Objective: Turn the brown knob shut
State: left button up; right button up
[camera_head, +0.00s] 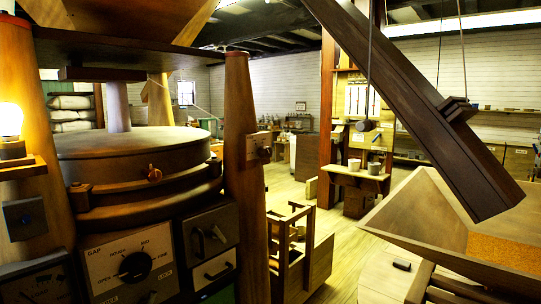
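A small orange-brown knob (153,174) sits on the front of the round millstone casing (125,150), left of centre in the head view. It is the only clearly brown knob I can make out. Whether it is open or shut cannot be read from this view. Below it, a panel marked GAP (115,270) carries a large black dial knob (135,266). A small dark fitting (264,153) is on the wooden post to the right. Neither of my grippers is in view.
Wooden posts (246,190) flank the casing. Drawers with handles (212,255) lie below right. A slanted dark beam (410,95) crosses the upper right above a wooden hopper (420,210) of orange grain. A slatted wooden frame (292,255) stands mid-floor; open floor (350,255) lies beyond.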

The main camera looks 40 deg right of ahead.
aim_at(264, 152)
jog(key=k+z, duration=0.1)
jog(key=k, duration=0.45)
jog(key=k+l+z, duration=0.1)
jog(key=k, duration=0.5)
jog(key=i+l+z, duration=0.1)
jog(key=z, duration=1.4)
jog(key=i+j, duration=0.1)
jog(key=i, duration=0.4)
jog(key=i+j+z, duration=0.1)
jog(key=i, duration=0.45)
jog(key=i+j+z, duration=0.1)
jog(key=i, duration=0.4)
jog(key=j, duration=0.1)
